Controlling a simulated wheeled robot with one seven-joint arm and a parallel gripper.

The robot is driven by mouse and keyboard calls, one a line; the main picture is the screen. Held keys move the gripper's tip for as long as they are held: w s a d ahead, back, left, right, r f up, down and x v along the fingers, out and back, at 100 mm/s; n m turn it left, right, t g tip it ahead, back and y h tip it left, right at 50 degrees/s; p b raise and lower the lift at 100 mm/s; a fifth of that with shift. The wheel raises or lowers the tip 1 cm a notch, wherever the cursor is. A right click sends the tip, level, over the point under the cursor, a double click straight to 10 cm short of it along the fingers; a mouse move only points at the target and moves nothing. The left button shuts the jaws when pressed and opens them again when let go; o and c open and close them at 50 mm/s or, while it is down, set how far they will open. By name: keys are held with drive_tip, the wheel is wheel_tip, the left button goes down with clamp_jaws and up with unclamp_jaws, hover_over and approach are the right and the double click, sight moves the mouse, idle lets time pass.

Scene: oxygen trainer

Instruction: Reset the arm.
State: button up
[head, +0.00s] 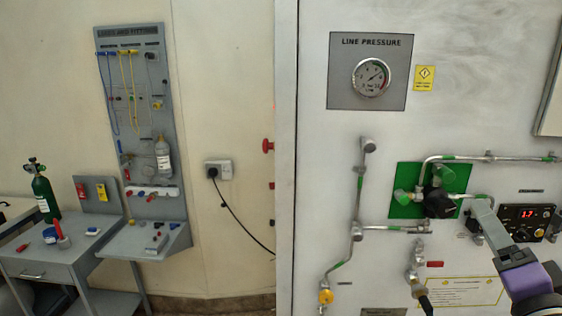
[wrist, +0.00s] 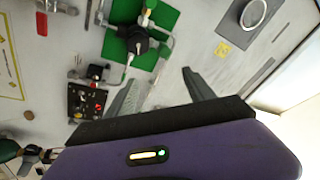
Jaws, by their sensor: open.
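My gripper (head: 486,212) reaches in from the lower right of the head view, with its purple wrist below the grey finger. It also shows in the wrist view (wrist: 161,76), where its two grey fingers stand apart with nothing between them. The black valve knob (head: 438,202) on the green plate (head: 405,207) is just left of the fingers in the head view. In the wrist view the knob (wrist: 132,40) lies beyond the fingers, up and left, apart from them. Part of the panel behind the gripper is hidden.
A panel with a line pressure gauge (head: 371,77), metal pipes (head: 355,200) and a red digital display (head: 527,214) stands close to my gripper. A yellow-handled valve (head: 326,297) is low on it. A side table (head: 40,262) with a green cylinder (head: 45,195) stands far left.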

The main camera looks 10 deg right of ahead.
drive_tip(key=s+a+f+n+y+b, duration=0.1)
drive_tip(key=s+a+f+n+y, duration=0.1)
drive_tip(key=s+a+f+n, duration=0.6)
drive_tip(key=s+a+f+n+y+b, duration=0.1)
drive_tip(key=s+a+f+n+y, duration=0.2)
drive_tip(key=a+f, duration=0.5)
drive_tip(key=s+a+f+n+g+y+b, duration=0.1)
drive_tip(key=s+a+f+n+g, duration=0.1)
drive_tip(key=s+f, duration=0.5)
drive_tip(key=s+a+f+n+g+y+b, duration=0.1)
drive_tip(key=s+a+f, duration=0.3)
drive_tip(key=s+f, duration=0.4)
drive_tip(key=shift+s+a+n+g+b, duration=0.35)
drive_tip(key=shift+s+g, duration=0.45)
drive_tip(key=shift+s, duration=0.45)
drive_tip(key=shift+r, duration=0.1)
